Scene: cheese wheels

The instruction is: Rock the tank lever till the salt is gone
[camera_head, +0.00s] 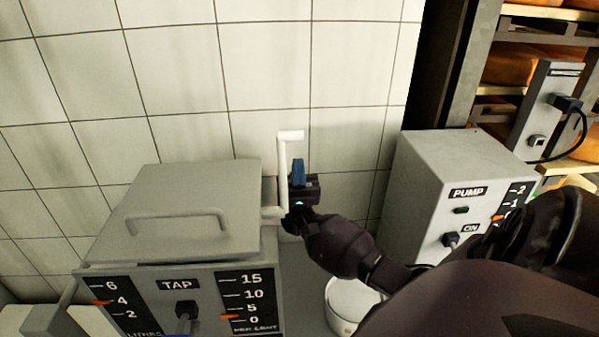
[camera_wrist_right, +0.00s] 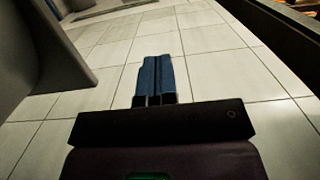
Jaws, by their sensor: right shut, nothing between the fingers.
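The grey tank (camera_head: 190,215) with a flat lid and bar handle stands at the lower left in the head view. Its white cranked lever (camera_head: 283,175) rises upright at its right side. The left gauge (camera_head: 115,302) points near 4; the right gauge (camera_head: 247,300) points close to 0. My right gripper (camera_head: 298,172) is shut and empty, its blue fingers pointing up just right of the lever; whether it touches the lever is unclear. In the right wrist view the blue fingers (camera_wrist_right: 157,78) are together, with tiled wall beyond. My left gripper is out of view.
The grey pump box (camera_head: 440,185) stands to the right, partly behind my right arm. A white round container (camera_head: 345,300) sits between the tank and my arm. A tiled wall (camera_head: 330,75) closes off the back. Shelves with cheese wheels (camera_head: 515,65) stand at the far right.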

